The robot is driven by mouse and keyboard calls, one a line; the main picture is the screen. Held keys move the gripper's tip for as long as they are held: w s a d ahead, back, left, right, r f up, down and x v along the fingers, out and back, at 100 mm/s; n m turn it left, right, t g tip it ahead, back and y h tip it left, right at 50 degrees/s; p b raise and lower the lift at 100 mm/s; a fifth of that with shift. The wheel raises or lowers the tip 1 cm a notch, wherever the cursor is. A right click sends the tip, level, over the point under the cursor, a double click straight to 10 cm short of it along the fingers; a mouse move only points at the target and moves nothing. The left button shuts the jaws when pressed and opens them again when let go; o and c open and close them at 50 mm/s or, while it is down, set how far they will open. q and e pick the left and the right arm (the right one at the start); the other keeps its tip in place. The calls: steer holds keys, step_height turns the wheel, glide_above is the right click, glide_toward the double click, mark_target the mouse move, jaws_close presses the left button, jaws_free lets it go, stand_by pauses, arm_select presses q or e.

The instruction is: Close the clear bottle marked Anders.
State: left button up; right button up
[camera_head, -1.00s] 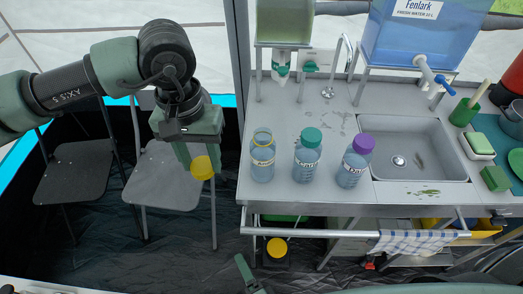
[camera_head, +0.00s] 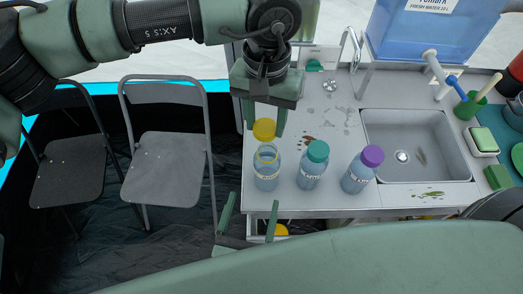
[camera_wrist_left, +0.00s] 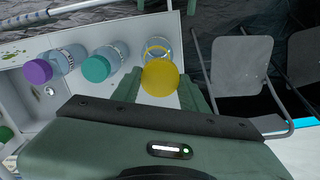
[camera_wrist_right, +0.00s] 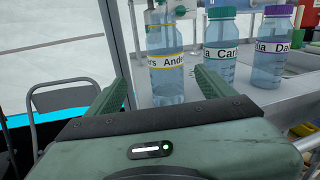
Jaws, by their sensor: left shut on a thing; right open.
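The clear bottle marked Anders (camera_head: 267,170) stands upright and uncapped at the counter's left front edge. Its label reads in the right wrist view (camera_wrist_right: 166,65). My left gripper (camera_head: 265,122) is shut on a yellow lid (camera_head: 264,129), held just behind and above the bottle's mouth in the head view; the lid also shows in the left wrist view (camera_wrist_left: 160,82), apart from the bottle as far as I can tell. My right gripper (camera_head: 250,215) is open and empty in front of the counter, pointing at the Anders bottle, its fingers not around it.
A teal-capped bottle (camera_head: 313,165) and a purple-capped bottle (camera_head: 362,170) stand to the right of it. Further right are a sink (camera_head: 400,125) and a blue water tank (camera_head: 420,35). Folding chairs (camera_head: 165,165) stand left of the counter.

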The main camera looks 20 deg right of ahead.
mark_target(270, 155)
steer(key=shift+m, duration=0.6)
steer(key=x, duration=0.7)
steer(key=d+x, duration=0.1)
steer(key=x, duration=0.3)
steer(key=shift+d+r, duration=0.1)
steer(key=shift+r, duration=0.3)
jaws_close()
